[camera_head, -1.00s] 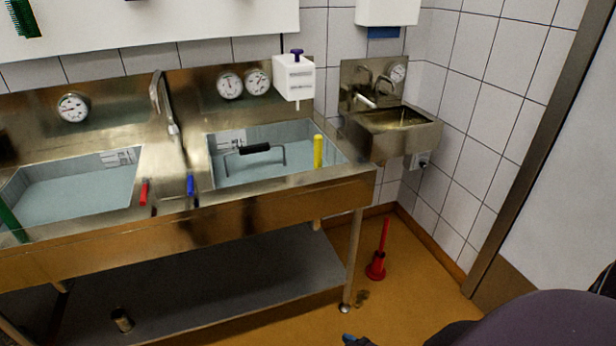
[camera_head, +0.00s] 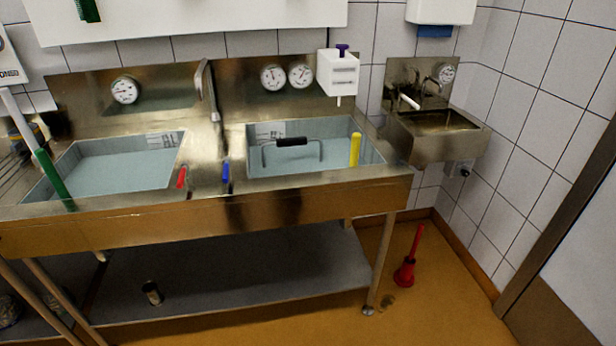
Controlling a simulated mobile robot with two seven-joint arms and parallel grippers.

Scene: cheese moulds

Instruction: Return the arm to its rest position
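Neither of my grippers shows in the head view now, and no part of my arms can be made out. A steel double-sink counter (camera_head: 300,203) stands in front of me. Its left basin (camera_head: 112,168) and right basin (camera_head: 318,160) both hold pale, bluish contents. A black-handled wire tool (camera_head: 292,142) stands in the right basin, next to a yellow handle (camera_head: 355,149). A green-and-white handle (camera_head: 50,170) leans over the left basin's near left corner. No cheese moulds can be recognised here.
A red plunger-like tool (camera_head: 407,262) stands on the orange floor (camera_head: 440,310) right of the counter. A small hand basin (camera_head: 440,140) hangs in the corner. A lower shelf (camera_head: 240,280) runs under the counter. A door frame (camera_head: 570,230) is at the right.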

